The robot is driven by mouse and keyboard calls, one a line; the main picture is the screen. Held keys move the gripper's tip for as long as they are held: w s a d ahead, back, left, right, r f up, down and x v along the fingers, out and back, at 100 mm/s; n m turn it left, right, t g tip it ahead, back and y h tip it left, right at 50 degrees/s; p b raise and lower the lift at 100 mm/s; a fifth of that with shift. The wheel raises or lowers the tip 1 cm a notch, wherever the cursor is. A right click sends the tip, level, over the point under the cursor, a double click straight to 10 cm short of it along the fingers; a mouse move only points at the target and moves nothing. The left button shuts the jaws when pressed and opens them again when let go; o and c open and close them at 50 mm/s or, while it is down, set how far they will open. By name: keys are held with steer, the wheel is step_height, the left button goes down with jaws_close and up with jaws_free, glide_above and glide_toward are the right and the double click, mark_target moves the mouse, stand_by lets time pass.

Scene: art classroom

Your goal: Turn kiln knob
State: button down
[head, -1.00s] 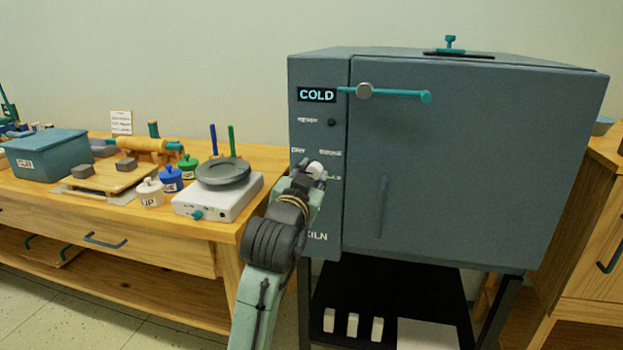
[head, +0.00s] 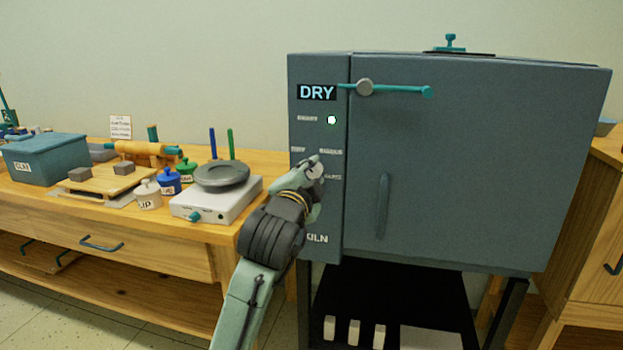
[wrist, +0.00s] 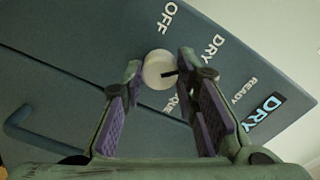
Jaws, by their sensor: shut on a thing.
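The grey kiln (head: 475,165) stands ahead with its door shut. Its display (head: 317,92) reads DRY, and a small round light (head: 332,120) below it glows pale. The white round knob (wrist: 160,70) sits on the kiln's panel, with a dark pointer mark on it and the words OFF and DRY around it. My gripper (wrist: 158,78) is shut on the knob, with a purple-padded finger on each side. In the head view my gripper (head: 313,172) is at the panel and covers most of the knob and some of the lettering.
A teal latch bar (head: 400,90) crosses the door top, and a vertical handle (head: 383,207) sits on the door. Left is a wooden table (head: 130,222) with a white scale-like device (head: 217,203), lidded jars and a teal box (head: 45,158). A wooden cabinet (head: 585,235) stands right.

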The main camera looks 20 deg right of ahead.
steer(key=shift+m, duration=0.3)
stand_by(0.4)
steer(key=c, duration=1.3)
jaws_free()
steer(key=v, duration=1.2)
